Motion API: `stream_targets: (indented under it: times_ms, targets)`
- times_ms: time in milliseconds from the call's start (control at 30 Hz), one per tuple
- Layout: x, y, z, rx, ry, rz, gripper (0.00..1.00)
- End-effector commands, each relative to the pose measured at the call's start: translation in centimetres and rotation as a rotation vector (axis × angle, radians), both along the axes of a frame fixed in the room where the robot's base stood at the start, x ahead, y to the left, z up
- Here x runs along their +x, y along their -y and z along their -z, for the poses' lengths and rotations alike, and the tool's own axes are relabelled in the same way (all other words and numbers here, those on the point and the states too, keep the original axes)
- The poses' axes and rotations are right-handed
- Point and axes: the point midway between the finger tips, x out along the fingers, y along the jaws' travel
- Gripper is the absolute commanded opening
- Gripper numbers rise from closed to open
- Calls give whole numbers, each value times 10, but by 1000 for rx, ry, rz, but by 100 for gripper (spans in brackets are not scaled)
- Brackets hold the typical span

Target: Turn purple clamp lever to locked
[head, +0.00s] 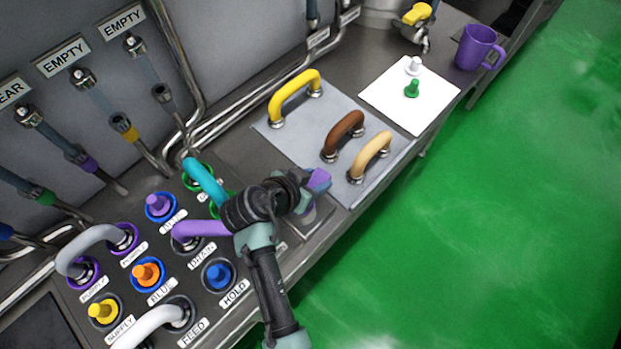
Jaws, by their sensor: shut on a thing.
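The purple clamp lever (319,180) shows as a small purple piece at the end of my gripper, just left of the grey plate with handles. My gripper (306,195) reaches in from the lower left and is shut on the lever. A small metal block (318,217) lies below the lever, near the counter's front edge. The fingers and wrist hide much of the lever, and I cannot tell its locked or unlocked position.
A grey plate (262,124) with yellow, brown and tan handles is close on the right. A panel of knobs and hose loops, including a teal loop (204,181), lies left under my arm. A white mat (383,92) and purple mug (476,47) stand farther back.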

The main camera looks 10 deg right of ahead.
Motion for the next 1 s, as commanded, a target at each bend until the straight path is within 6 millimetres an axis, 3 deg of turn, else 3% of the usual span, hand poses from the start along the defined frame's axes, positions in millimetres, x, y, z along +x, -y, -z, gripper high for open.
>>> stream_targets:
  times_ms: [300, 800, 833, 967, 1000]
  targets:
    - [-3, 2, 1, 4, 0, 102, 0]
    - [-6, 3, 2, 6, -3, 123, 0]
    - [-6, 3, 2, 5, -4, 123, 53]
    - [-5, 3, 1, 4, -3, 121, 76]
    - [-5, 3, 1, 4, -3, 121, 78]
